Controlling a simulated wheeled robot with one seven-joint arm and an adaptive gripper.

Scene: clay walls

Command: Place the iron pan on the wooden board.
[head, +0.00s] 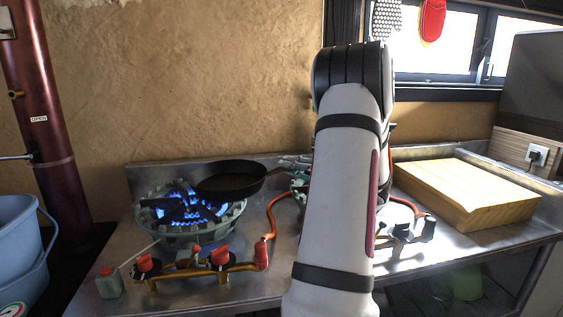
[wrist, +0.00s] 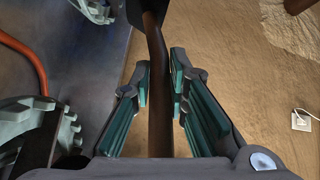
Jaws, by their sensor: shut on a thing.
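The dark iron pan (head: 231,180) is over the right part of the left gas burner in the head view, its handle pointing right towards my arm. The pan looks roughly level; I cannot tell whether it touches the burner. My gripper (wrist: 159,83) is shut on the brown pan handle (wrist: 159,120) in the wrist view, one finger on each side. In the head view my arm hides most of the gripper. The thick, pale wooden board (head: 480,187) lies on the right side of the metal counter, with its visible top bare.
The left burner (head: 185,212) is lit with blue flames. A second burner stands behind my arm, mostly hidden. Orange hose (head: 275,215) and red-knobbed gas valves (head: 220,257) lie along the front. The clay wall (head: 220,80) rises close behind the counter.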

